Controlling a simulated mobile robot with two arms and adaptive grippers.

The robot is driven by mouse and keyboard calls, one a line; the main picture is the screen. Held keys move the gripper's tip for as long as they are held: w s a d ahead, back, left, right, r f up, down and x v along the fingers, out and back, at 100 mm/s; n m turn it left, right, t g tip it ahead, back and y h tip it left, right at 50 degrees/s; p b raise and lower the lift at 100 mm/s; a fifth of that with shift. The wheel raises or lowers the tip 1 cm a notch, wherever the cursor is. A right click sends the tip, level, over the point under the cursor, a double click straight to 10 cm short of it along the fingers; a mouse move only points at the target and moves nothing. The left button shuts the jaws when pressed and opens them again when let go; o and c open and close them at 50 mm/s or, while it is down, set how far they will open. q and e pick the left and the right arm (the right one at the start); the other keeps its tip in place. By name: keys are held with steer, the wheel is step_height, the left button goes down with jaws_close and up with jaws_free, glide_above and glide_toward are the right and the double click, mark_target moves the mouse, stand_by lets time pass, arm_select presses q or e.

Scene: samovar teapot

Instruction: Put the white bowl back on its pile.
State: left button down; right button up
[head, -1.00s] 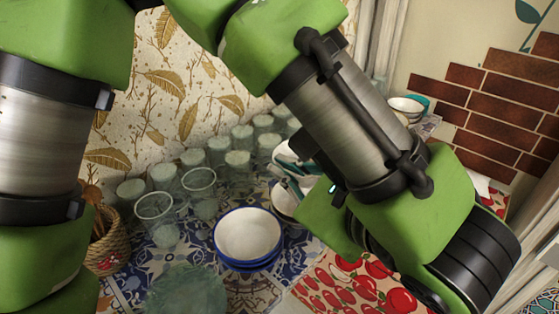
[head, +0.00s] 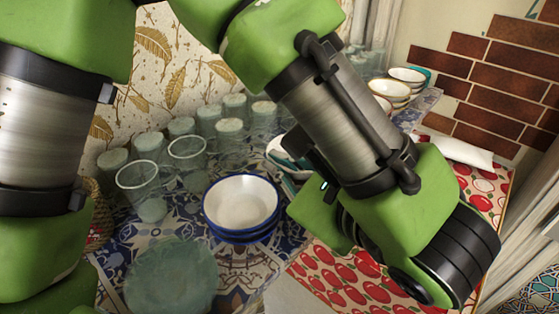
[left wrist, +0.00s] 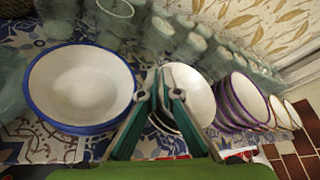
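A white bowl (head: 283,148) sits at my left gripper (head: 290,170) in the head view, partly hidden by my arm. In the left wrist view my teal fingers (left wrist: 163,92) are close together at the near rim of this white bowl (left wrist: 194,92), and they look shut on it. It hangs tilted, with a dark-edged bowl edge showing below it. A pile of white bowls with blue rims (head: 242,202) stands left of my gripper; it also shows in the left wrist view (left wrist: 80,85). My right gripper is out of view.
Several clear glasses (head: 187,160) stand behind and left of the blue-rimmed pile. More piled bowls (head: 390,90) stand at the back right; purple-rimmed ones (left wrist: 243,100) show in the wrist view. A red-patterned cloth (head: 340,280) lies at front right. A round greenish glass thing (head: 172,280) is in front.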

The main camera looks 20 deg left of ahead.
arm_select(q)
steer(key=c, duration=2.2)
jaws_free()
steer(key=shift+f, duration=0.1)
steer(key=shift+s, duration=0.1)
steer(key=v, duration=1.2)
